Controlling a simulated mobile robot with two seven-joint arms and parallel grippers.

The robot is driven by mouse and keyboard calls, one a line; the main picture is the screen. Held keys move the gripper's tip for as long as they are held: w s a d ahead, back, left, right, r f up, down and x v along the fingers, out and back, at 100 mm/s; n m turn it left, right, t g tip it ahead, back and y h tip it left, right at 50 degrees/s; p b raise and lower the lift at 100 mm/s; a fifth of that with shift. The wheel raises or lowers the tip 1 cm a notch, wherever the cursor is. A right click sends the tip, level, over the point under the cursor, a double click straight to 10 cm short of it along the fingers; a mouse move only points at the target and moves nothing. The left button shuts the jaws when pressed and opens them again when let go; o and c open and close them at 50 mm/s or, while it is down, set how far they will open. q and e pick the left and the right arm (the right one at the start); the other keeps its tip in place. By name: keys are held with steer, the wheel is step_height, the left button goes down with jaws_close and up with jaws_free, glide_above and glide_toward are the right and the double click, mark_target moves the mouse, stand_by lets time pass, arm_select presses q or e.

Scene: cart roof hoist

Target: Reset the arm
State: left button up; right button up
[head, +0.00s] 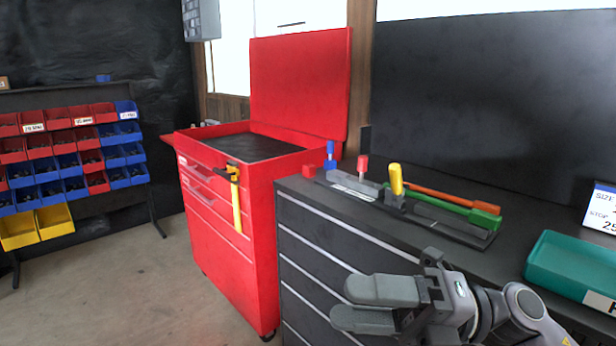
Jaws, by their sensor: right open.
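My right gripper (362,305) is in the head view at the lower right, in front of the dark drawer cabinet. Its two grey fingers point left with a gap between them, open and empty. My right arm comes in from the lower right. My left gripper is not in view. The red tool cart (225,255) stands left of the gripper, apart from it. Its red lid (300,85) is raised, and a dark surface shows inside the top. A yellow-handled tool (236,205) hangs on the cart's side.
The dark cabinet top (300,186) carries a black tool holder (450,228) with several coloured handles, and a green tray (575,265) at right. A sign (602,207) stands behind the tray. Red, blue and yellow bins (60,160) stand at far left. The floor (120,290) before the cart is clear.

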steer(key=w+d+f+m+t+h+p, duration=0.15)
steer(key=d+f+m+t+h, duration=0.3)
steer(key=m, duration=0.55)
steer(key=w+d+f+m+t+h, duration=0.2)
steer(key=f+m+t+h, duration=0.1)
steer(key=f+m+t, duration=0.45)
steer(key=w+d+f+m+t+h+p, duration=0.1)
steer(key=d+f+m+t+h, duration=0.25)
steer(key=m+t, duration=0.6)
steer(key=s+d+f+m+g+h, duration=0.2)
steer(key=s+f+m+g, duration=0.3)
steer(key=f, duration=0.5)
steer(key=s+d+f+m+g+h+p, duration=0.1)
steer(key=s+f+m+g+h, duration=0.3)
steer(key=s+f, duration=0.5)
steer(key=shift+s+d+f+m+g+h, duration=0.4)
steer(key=shift+d+f+m+g, duration=0.3)
steer(key=shift+f+m, duration=0.25)
